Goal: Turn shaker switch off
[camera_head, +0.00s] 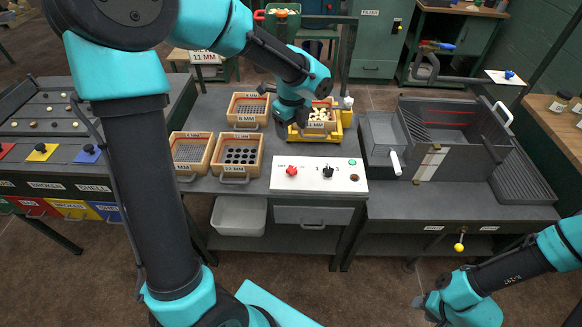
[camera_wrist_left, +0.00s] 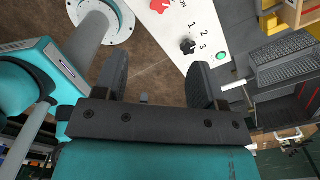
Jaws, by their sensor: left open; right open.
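The white control panel (camera_head: 320,182) lies on the middle bench. It carries a red knob (camera_head: 292,170), a black selector knob (camera_head: 327,171), a green button (camera_head: 352,162) and a dark red button (camera_head: 354,177). In the left wrist view, the red knob (camera_wrist_left: 133,14) has "ON" lettering beside it, and the black knob (camera_wrist_left: 187,46) has 1, 2, 3. My left gripper (camera_wrist_left: 156,72) is open and empty, apart from the knobs. Its fingers are hard to make out in the head view. My right gripper (camera_head: 428,304) is open and empty at lower right, away from the bench.
A yellow-framed shaker (camera_head: 303,135) holding a sieve of pale pieces stands behind the panel. Sieve trays (camera_head: 239,155) sit left of the panel. A grey machine with a white handle (camera_head: 396,163) stands on the right. A white bin (camera_head: 238,215) sits below.

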